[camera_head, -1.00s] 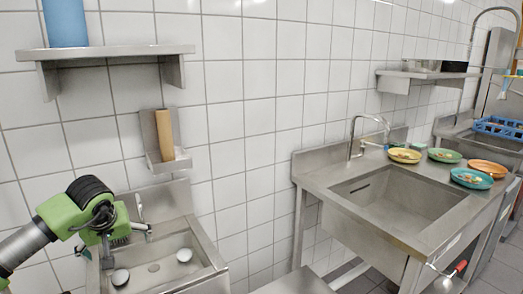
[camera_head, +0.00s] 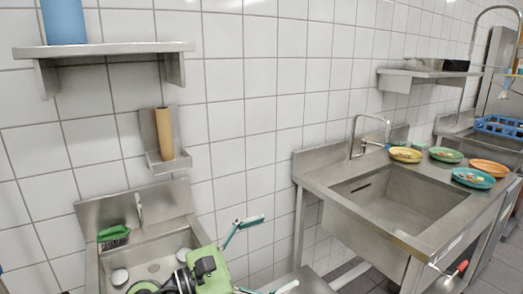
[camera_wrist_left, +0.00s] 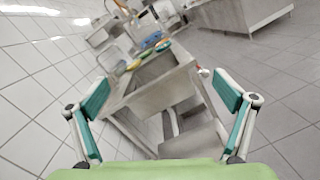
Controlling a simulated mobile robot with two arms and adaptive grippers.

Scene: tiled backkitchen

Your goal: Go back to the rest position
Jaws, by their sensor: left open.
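My left gripper (camera_head: 266,254) is at the bottom middle of the head view, in front of the tiled wall between the two sinks. Its two green-and-white fingers are spread wide with nothing between them. In the left wrist view the fingers (camera_wrist_left: 167,105) also stand far apart, one at each side, and the space between them is empty. The green gripper body hides part of the small sink's right edge. My right gripper does not show.
A small sink (camera_head: 175,240) with a green brush (camera_head: 113,237) stands at left. Above it are a shelf (camera_head: 110,50) with a blue container (camera_head: 64,22). A larger sink counter (camera_head: 318,180) at right holds several plates (camera_head: 472,177). A blue rack (camera_head: 498,127) lies beyond.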

